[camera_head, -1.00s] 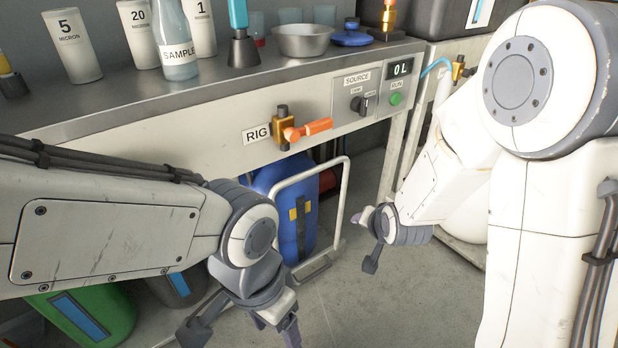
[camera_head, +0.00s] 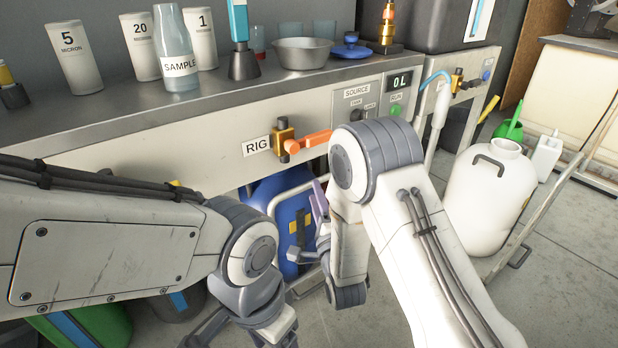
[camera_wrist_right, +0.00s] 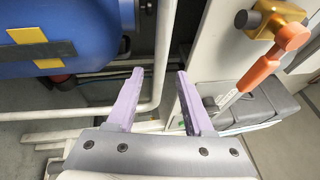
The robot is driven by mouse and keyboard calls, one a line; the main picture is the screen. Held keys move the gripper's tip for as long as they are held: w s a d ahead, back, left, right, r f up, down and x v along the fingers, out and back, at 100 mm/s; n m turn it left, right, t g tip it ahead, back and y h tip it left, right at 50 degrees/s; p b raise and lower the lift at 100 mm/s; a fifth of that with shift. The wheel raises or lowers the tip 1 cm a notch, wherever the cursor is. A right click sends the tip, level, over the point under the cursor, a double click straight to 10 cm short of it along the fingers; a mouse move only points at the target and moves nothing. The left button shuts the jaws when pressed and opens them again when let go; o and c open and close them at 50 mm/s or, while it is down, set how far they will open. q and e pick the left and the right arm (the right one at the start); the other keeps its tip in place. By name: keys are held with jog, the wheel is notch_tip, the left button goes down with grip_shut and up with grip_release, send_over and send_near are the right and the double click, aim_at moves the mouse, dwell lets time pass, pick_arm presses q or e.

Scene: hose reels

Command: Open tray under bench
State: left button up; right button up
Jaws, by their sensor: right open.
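My right gripper (camera_head: 308,228) is open in front of the blue drum, well left of that handle. In the right wrist view its lilac fingers (camera_wrist_right: 160,75) are apart, with a white tube appearing between or beyond them. My left gripper (camera_head: 245,338) is at the bottom edge, fingers spread, tips partly cut off.
The blue drum (camera_head: 291,207) stands under the bench behind a white tube frame (camera_head: 275,201). An orange-handled RIG valve (camera_head: 307,143) juts from the bench front. The white canister (camera_head: 487,197) stands right of my right arm. Open floor (camera_head: 575,290) lies at the lower right.

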jog(key=b+x, duration=0.2)
jog(key=x, duration=0.5)
jog(key=shift+w, duration=0.3)
jog(key=shift+a, duration=0.1)
grip_shut()
dwell(0.9)
